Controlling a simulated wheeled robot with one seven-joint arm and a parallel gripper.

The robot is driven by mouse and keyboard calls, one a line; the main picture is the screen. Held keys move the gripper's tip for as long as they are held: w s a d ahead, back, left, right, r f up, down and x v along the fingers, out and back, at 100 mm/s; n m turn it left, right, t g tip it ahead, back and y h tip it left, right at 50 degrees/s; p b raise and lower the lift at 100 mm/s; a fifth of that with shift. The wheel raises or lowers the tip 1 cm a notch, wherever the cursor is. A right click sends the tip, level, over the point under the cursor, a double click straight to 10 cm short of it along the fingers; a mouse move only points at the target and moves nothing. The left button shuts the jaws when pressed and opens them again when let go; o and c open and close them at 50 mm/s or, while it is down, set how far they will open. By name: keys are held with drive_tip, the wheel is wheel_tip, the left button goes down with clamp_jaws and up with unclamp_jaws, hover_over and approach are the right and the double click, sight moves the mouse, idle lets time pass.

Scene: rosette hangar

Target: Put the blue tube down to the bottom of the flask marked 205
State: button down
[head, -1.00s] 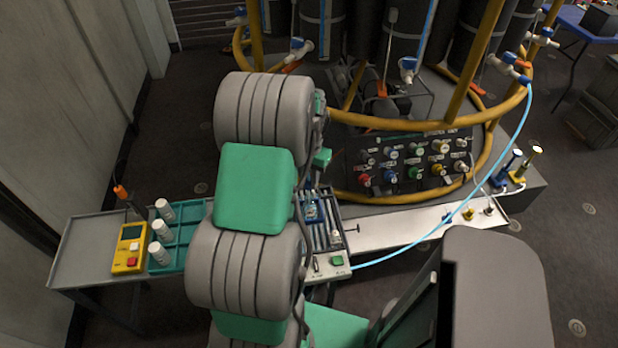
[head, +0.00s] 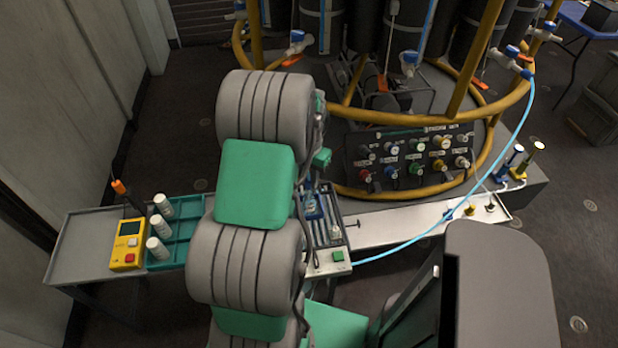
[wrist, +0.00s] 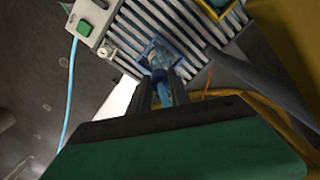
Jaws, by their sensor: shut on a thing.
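In the wrist view my gripper (wrist: 160,84) is shut on a small blue piece (wrist: 160,76), which shows between the dark fingers. Just beyond the fingertips is a square, clear, blue-framed item (wrist: 162,54) over a slatted rack (wrist: 117,48); I cannot tell whether they touch. A light blue tube (head: 479,196) hangs from a valve on the yellow ring and curves down to the rack's front in the head view. It also shows in the wrist view (wrist: 70,92). I cannot tell whether the held piece belongs to it. No mark 205 is readable. My arm hides the gripper in the head view.
Tall dark cylinders (head: 314,27) stand behind the yellow ring (head: 470,113). A knob panel (head: 413,158) sits below it. A teal tray (head: 185,236) with white bottles (head: 158,249) and a yellow meter (head: 128,246) are at left. A white shelf (head: 390,231) extends right.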

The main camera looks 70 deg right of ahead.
drive_tip(key=c, duration=1.1)
unclamp_jaws()
drive_tip(key=o, duration=0.5)
drive_tip(key=shift+r+p, duration=2.1)
drive_tip(key=shift+r, duration=1)
drive_tip(key=shift+f, duration=0.1)
